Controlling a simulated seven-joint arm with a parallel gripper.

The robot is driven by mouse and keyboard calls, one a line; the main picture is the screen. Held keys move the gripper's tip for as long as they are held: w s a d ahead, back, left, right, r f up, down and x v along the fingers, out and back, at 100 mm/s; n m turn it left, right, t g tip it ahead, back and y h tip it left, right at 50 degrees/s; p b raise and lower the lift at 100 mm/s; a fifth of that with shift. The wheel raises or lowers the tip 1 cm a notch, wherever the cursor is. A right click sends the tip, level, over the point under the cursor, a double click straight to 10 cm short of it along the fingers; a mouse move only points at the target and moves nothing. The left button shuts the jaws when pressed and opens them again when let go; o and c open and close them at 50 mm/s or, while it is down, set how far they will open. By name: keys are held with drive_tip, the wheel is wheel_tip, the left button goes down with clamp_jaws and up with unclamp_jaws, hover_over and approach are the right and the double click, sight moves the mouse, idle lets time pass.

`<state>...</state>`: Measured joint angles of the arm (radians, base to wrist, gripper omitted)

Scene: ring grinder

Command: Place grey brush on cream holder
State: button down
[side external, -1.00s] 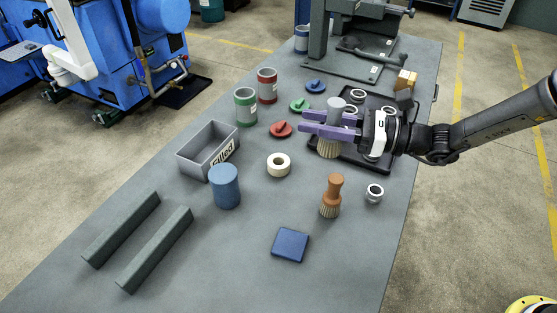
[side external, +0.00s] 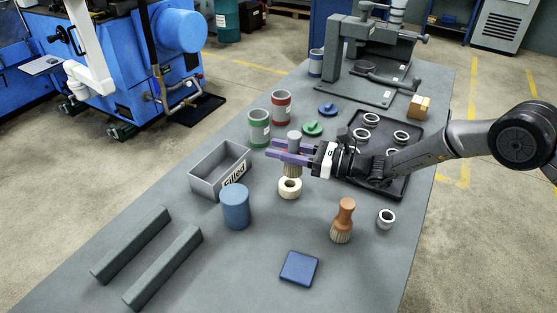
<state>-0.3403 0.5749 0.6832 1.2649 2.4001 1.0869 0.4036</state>
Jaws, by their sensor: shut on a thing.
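My gripper (side external: 284,151), with purple fingers, is shut on the grey brush (side external: 294,138). The brush is upright, its grey handle sticking up above the fingers and its pale bristles pointing down. The cream holder (side external: 290,190), a short ring with a central hole, is on the table right below the brush. The bristles overlap the holder's back rim in this view. I cannot tell whether they touch it or hang just above it.
An orange brush (side external: 344,215) and a small grey ring (side external: 386,219) stand to the right. A blue cylinder (side external: 236,208) and a grey bin (side external: 205,183) are left. A black tray (side external: 400,180) with rings lies behind my arm. The front table is clear around a blue square (side external: 299,267).

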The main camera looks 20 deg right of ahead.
drive_tip(key=shift+w+a+f, duration=0.1)
drive_tip(key=shift+w+f, duration=0.1)
drive_tip(key=shift+f, duration=0.8)
drive_tip(key=shift+w+a+f, duration=0.1)
drive_tip(key=shift+w+f, duration=0.05)
drive_tip(key=shift+f, duration=0.8)
drive_tip(key=shift+f, duration=0.1)
drive_tip(key=c, duration=0.6)
unclamp_jaws()
drive_tip(key=shift+f, duration=0.1)
drive_tip(key=shift+r, duration=0.2)
drive_tip(key=v, duration=1.2)
